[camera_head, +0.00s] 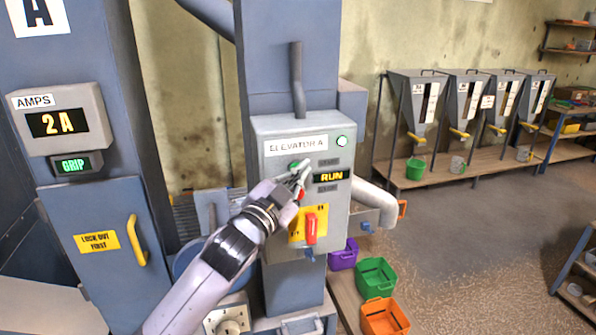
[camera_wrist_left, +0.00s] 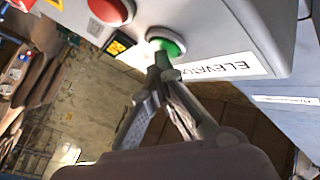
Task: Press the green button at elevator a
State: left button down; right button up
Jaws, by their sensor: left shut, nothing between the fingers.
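The control box labelled ELEVATOR A (camera_head: 296,146) is mounted on a blue-grey column. Its small display (camera_head: 332,176) reads RUN, and a round lamp (camera_head: 342,140) at its upper right shows pale green-white. The green button (camera_head: 294,165) is partly hidden by my left gripper (camera_head: 303,168). In the left wrist view the green button (camera_wrist_left: 167,46) sits right at the tips of my left gripper (camera_wrist_left: 163,66), which is shut and empty. The tips appear to touch the button. A red button (camera_wrist_left: 110,10) lies beside the green one. My right gripper is not in view.
A red switch handle (camera_head: 311,229) on a yellow plate sits low on the box. A blue cabinet with a yellow handle (camera_head: 137,240) and a 2A AMPS display (camera_head: 57,122) stands at left. Purple, green and orange buckets (camera_head: 376,278) stand below right; open floor lies beyond.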

pick_arm(q)
jog(key=shift+s, duration=0.1)
jog(key=shift+s+d+f, duration=0.1)
jog(key=shift+s+d, duration=0.1)
jog(key=shift+s, duration=0.5)
jog(key=shift+s+p, duration=0.1)
jog(key=shift+p, duration=0.2)
jog(key=s, duration=0.1)
jog(key=s+d, duration=0.1)
jog(key=s, duration=0.1)
jog(key=s+p, duration=0.1)
jog(key=shift+s+d, duration=0.3)
